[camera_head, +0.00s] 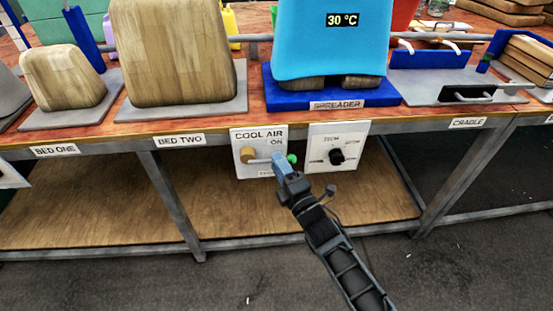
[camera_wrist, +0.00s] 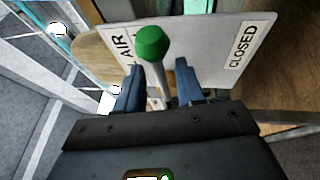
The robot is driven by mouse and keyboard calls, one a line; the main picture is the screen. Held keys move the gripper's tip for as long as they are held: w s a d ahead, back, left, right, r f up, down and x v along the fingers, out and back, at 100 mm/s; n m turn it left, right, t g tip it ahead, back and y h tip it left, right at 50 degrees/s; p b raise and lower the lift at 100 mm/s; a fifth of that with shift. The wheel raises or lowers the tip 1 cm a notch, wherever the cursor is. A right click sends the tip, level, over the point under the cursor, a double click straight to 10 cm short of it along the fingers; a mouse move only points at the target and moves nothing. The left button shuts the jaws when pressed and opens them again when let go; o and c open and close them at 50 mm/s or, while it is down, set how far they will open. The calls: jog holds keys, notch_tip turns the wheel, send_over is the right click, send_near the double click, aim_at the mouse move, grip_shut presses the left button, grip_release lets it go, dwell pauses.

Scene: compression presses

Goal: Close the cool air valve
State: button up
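The cool air valve is a white panel (camera_head: 249,135) on the table's front edge, lettered COOL AIR and ON, with a partly hidden label at its bottom. Its lever runs roughly level to the right from a tan hub (camera_head: 247,155) to a green knob (camera_head: 292,158). In the wrist view the green knob (camera_wrist: 152,44) is close, and the CLOSED label (camera_wrist: 242,46) is to its right. My gripper (camera_head: 281,166) is at the lever's knob end. In the wrist view my gripper's fingers (camera_wrist: 160,85) stand apart on either side of the lever, with gaps showing.
A white dial panel with a black knob (camera_head: 336,156) is just right of the valve. Above are the blue spreader base (camera_head: 335,92) and a light blue block (camera_head: 330,45) reading 30 °C. A wooden lower shelf (camera_head: 110,215) and table legs lie below.

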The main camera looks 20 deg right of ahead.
jog(key=shift+x, duration=1.2)
jog(key=shift+a, duration=0.1)
grip_shut()
